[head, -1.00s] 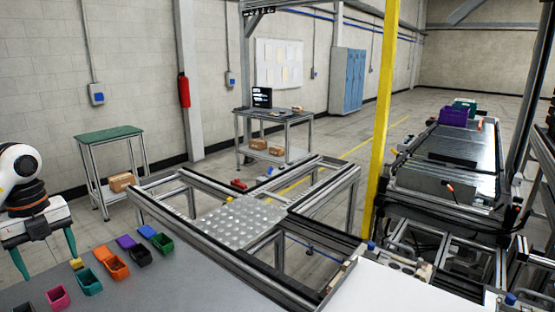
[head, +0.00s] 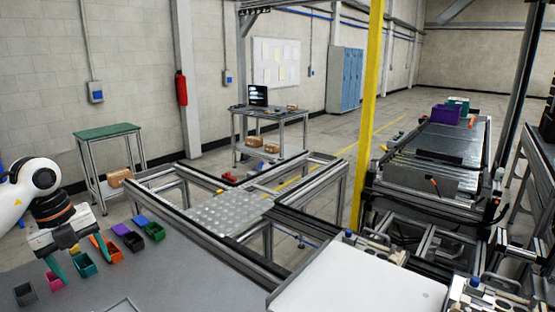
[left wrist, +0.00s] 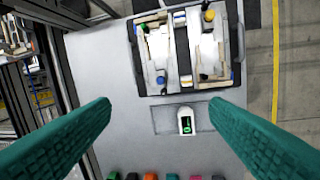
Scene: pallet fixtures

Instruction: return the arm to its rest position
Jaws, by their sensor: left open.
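My left arm (head: 22,193) comes in from the left in the head view, with a white shell and a dark wrist. Its left gripper (head: 80,256) points down above the grey table, its teal fingers spread apart over the small bins. In the left wrist view, the left gripper (left wrist: 160,108) is open, with nothing between its fingers. Beyond the fingertips, a small white device with a green display (left wrist: 186,121) lies in a shallow recess. My right gripper is not in view.
Small coloured bins, including a green one (head: 155,232) and a pink one (head: 54,280), line the grey table (head: 190,285). A tray of fixtures (left wrist: 141,80) lies on the table. A metal-frame conveyor (head: 270,262) runs behind. A yellow post (head: 368,110) stands beyond.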

